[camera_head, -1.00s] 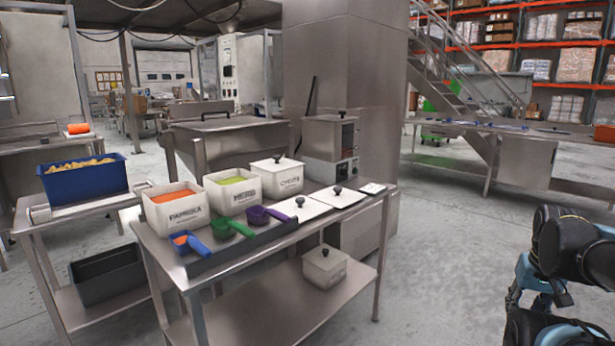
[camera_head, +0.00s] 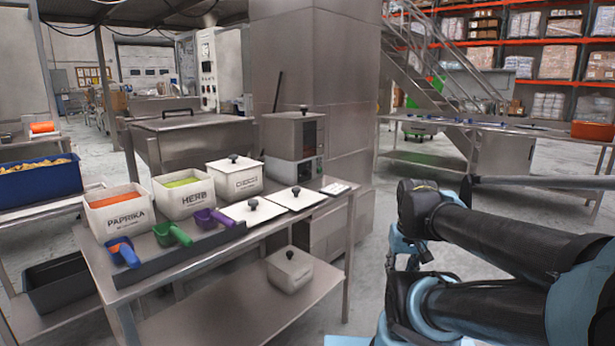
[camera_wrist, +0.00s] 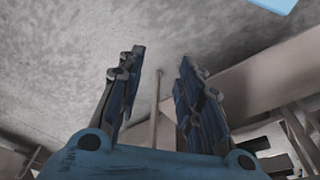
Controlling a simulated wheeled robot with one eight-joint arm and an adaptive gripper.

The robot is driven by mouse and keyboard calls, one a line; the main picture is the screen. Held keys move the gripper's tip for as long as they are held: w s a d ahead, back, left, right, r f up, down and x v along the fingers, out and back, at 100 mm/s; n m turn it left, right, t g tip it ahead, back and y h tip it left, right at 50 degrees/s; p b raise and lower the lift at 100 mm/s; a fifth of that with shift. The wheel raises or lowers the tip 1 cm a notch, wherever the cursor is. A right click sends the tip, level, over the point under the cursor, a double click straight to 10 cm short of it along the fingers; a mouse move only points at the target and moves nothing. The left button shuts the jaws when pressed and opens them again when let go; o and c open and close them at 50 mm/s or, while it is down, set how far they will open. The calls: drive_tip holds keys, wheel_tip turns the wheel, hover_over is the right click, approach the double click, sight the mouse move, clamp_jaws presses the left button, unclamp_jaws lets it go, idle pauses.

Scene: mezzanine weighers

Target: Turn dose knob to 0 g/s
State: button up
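I cannot make out a dose knob for certain in either view. A white control cabinet (camera_head: 208,68) with small dark dials or switches stands at the back, left of the big steel column. A small steel machine (camera_head: 291,134) with a dark front and a small control panel stands at the back of the spice table. The marks on both are too small to read. My gripper (camera_wrist: 160,60) is open and empty in the wrist view, its two blue-lined fingers apart over grey floor. In the head view my arm shows at right, far from both machines.
The steel table (camera_head: 205,262) carries paprika (camera_head: 124,219), herb (camera_head: 184,200) and a lidded white bin (camera_head: 233,182), scoops and lids. A blue crate (camera_head: 38,183) stands at left. The steel column (camera_head: 330,90) blocks the centre. Floor right of the table is clear.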

drive_tip(key=o, duration=0.3)
drive_tip(key=shift+s+r, duration=0.1)
drive_tip(key=shift+s, duration=0.05)
drive_tip(key=w+a+r+m+t+y, duration=0.1)
drive_tip(key=w+a+r+m+y, duration=0.1)
drive_tip(key=w+a+r+m, duration=0.35)
drive_tip(key=w+a+r+m+t+y, duration=0.1)
drive_tip(key=w+a+r+m+y, duration=0.15)
drive_tip(key=w, duration=0.55)
drive_tip(key=w+a+r+m+t+y, duration=0.1)
drive_tip(key=w+a+r+m+y, duration=0.15)
drive_tip(key=w+m, duration=0.35)
drive_tip(key=w+a+r+m+t+y, duration=0.1)
drive_tip(key=w+a+r+m, duration=0.15)
drive_tip(key=w, duration=0.35)
drive_tip(key=w+a+r+m, duration=0.1)
drive_tip(key=w+r+m, duration=0.15)
drive_tip(key=w, duration=0.35)
drive_tip(key=m+t+y, duration=0.2)
drive_tip(key=m, duration=0.5)
approach(309, 174)
drive_tip(key=x, duration=0.8)
drive_tip(key=shift+w, duration=0.1)
drive_tip(key=shift+c, duration=0.5)
drive_tip(key=c, duration=0.9)
